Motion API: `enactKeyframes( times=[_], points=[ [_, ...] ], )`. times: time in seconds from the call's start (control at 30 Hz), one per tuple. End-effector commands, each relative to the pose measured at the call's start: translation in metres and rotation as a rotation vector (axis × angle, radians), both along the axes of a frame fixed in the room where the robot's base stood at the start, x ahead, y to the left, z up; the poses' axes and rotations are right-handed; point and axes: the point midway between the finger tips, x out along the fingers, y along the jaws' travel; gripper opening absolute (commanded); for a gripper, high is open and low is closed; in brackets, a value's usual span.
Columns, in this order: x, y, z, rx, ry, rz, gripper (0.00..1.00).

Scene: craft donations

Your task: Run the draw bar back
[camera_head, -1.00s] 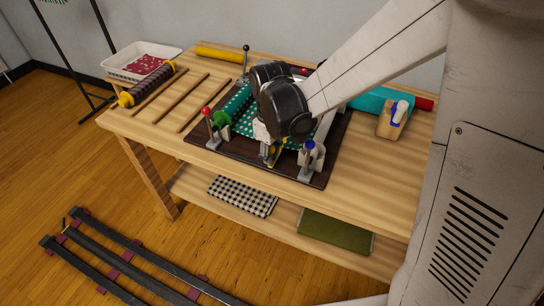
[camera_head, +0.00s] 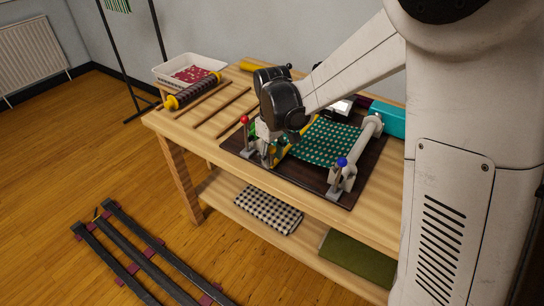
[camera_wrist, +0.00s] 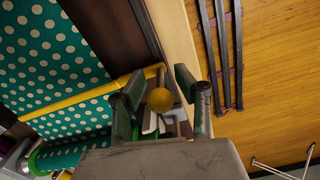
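The draw bar (camera_wrist: 85,95) is a thin yellow bar across teal, white-dotted cloth (camera_wrist: 55,45). It has a round yellow knob (camera_wrist: 160,99) near its end. My gripper (camera_wrist: 161,82) is at the knob, its dark fingers drawn in on either side of it; exact contact is hard to see. In the head view my gripper (camera_head: 267,157) is low at the front of the dark board (camera_head: 236,140), just right of the red-knobbed lever (camera_head: 245,121). The yellow bar (camera_head: 281,153) shows beside it, and the cloth (camera_head: 325,142) stretches right toward a teal roll (camera_head: 387,120).
A blue-knobbed lever (camera_head: 342,163) stands at the board's front right. The wooden table (camera_head: 190,126) holds thin rods, a dark roller with yellow ends (camera_head: 194,89) and a white tray (camera_head: 163,75) at left. Folded cloths lie on the lower shelf. Rails (camera_head: 134,252) run along the floor.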

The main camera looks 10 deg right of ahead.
Motion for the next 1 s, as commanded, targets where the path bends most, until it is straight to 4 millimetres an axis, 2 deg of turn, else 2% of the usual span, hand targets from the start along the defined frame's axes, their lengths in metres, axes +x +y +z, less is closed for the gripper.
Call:
enactKeyframes(
  times=[0.2,0.33,0.8,1.0],
  points=[
    [0.000,0.000,0.001,0.000,0.000,0.000,0.30],
    [0.000,0.000,0.011,0.000,0.000,0.000,0.30],
    [0.000,0.000,0.096,0.000,0.000,0.000,0.30],
    [0.000,0.000,0.116,0.000,0.000,0.000,0.30]
  ],
)
